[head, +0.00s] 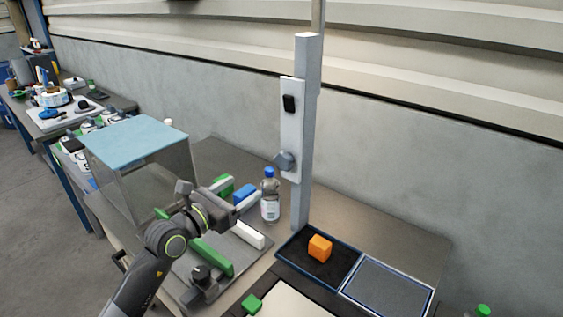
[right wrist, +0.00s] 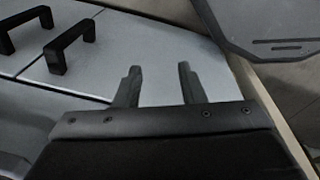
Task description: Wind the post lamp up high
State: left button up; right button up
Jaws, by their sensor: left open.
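The tall grey lamp post (head: 306,130) stands on the table at the centre of the head view, its thin upper rod running out of the top of the picture. A pale plate (head: 291,120) on its side carries a black block (head: 290,103) and, lower down, a grey knob (head: 284,161). The lamp's head is not in view. My left gripper (head: 240,193) is open and empty, to the left of the knob and below it, apart from it. My right gripper (right wrist: 160,82) shows in the right wrist view with its fingers apart and nothing between them.
A blue-capped bottle (head: 270,198) stands between my left gripper and the post. A clear box with a blue lid (head: 138,142) is at the left. An orange block (head: 320,247) sits in a dark tray (head: 292,255) near the post's foot. Dark handles (right wrist: 72,45) show in the right wrist view.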

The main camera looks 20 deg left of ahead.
aim_at(281, 162)
pick_arm(q)
jog(key=p+x, duration=0.1)
jog(key=x, duration=1.5)
jog(key=shift+w+d, duration=0.15)
jog(key=shift+w, duration=0.1)
jog(key=c, duration=1)
